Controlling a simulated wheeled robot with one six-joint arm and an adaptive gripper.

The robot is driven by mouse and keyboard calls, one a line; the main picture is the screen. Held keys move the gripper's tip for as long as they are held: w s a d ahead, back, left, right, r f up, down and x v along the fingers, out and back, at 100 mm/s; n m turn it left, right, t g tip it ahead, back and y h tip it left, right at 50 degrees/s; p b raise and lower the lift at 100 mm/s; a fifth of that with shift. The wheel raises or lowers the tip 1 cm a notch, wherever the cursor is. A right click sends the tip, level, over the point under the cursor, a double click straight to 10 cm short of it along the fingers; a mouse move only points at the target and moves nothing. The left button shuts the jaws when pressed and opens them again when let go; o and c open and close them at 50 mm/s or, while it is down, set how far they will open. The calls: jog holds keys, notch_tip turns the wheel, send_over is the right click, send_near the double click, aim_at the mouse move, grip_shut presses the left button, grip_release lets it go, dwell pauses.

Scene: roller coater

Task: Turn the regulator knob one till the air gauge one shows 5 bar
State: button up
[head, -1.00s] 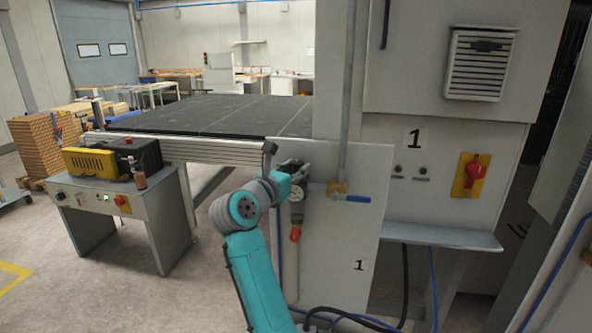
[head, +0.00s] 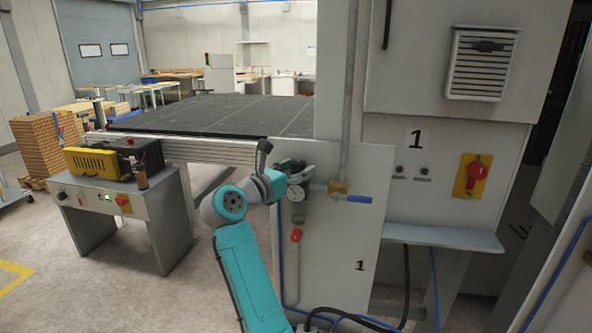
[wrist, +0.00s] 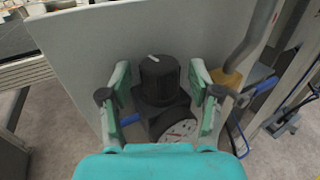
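The regulator knob one (wrist: 158,75) is a black round knob with a pale mark on top, in the middle of the wrist view. The air gauge one (wrist: 180,131) is a white dial just below it, partly hidden by my gripper; its reading is too small to tell. In the head view the gauge (head: 297,194) is on the grey panel marked 1. My gripper (wrist: 156,80) is open, with one finger on each side of the knob and gaps visible. In the head view my gripper (head: 294,168) hides most of the knob.
A blue-handled valve (head: 352,198) is right of the gauge and a red part (head: 296,235) hangs below it. The grey panel (head: 340,250) stands close behind. A red rotary switch (head: 474,174) is on the machine cabinet. Open floor lies to the left.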

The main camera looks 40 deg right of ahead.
jog(key=shift+a, duration=0.1)
jog(key=v, duration=1.2)
